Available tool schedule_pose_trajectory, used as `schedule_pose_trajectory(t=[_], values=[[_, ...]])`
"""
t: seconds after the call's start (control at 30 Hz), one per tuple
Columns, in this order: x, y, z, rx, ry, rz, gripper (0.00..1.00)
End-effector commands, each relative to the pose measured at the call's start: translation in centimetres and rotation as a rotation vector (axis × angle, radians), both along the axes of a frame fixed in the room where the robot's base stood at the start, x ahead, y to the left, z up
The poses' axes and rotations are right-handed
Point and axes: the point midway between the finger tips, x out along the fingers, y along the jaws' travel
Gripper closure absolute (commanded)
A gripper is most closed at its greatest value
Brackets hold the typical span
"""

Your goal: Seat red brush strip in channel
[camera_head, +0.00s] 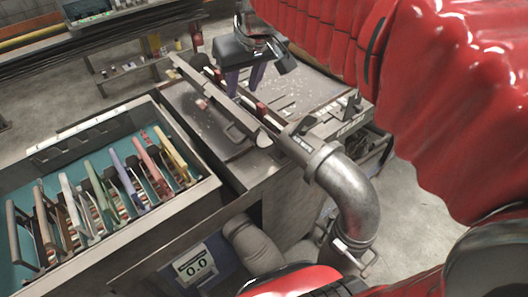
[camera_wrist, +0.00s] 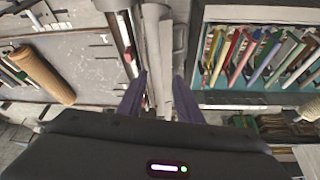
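My gripper (camera_head: 245,88) points down over the bench, its two dark purple fingers apart. In the wrist view the fingers (camera_wrist: 160,76) stand on either side of a pale grey rail, and I see nothing clamped between them. A long grey metal channel (camera_head: 228,112) runs diagonally under the gripper in the head view. Beside it lies a narrow rail with red blocks (camera_head: 262,109). A red strip-like piece (camera_head: 147,153) stands among coloured ones in the tray; it also shows in the wrist view (camera_wrist: 229,52). I cannot tell whether it is the brush strip. The channel's inside is partly hidden.
A teal-lined tray (camera_head: 88,131) with several coloured pieces stands at the left. A metal elbow pipe (camera_head: 350,190) joins the rail's near end. A brown cylinder (camera_wrist: 43,76) lies on the bench in the wrist view. A red ribbed hose crosses the upper right.

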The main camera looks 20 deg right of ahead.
Motion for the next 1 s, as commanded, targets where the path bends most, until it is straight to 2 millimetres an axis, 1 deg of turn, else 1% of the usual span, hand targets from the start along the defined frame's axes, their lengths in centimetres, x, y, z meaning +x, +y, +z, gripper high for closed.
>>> schedule_pose_trajectory(t=[0.03,0.27,0.4,0.6,0.7,0.8,1.0], values=[[-1.5,0.1,-0.2,-0.001,-0.006,-0.006,0.68],[-7.5,0.2,-2.5,0.004,-0.021,-0.045,0.68],[-11.0,0.2,-4.3,0.005,-0.029,-0.069,0.68],[-15.5,0.1,-7.4,0.010,-0.042,-0.100,0.68],[-16.9,0.1,-8.7,0.012,-0.048,-0.111,0.68],[-17.7,0.1,-9.3,0.013,-0.050,-0.117,0.68],[-17.8,0.0,-9.6,0.013,-0.049,-0.119,0.68]])
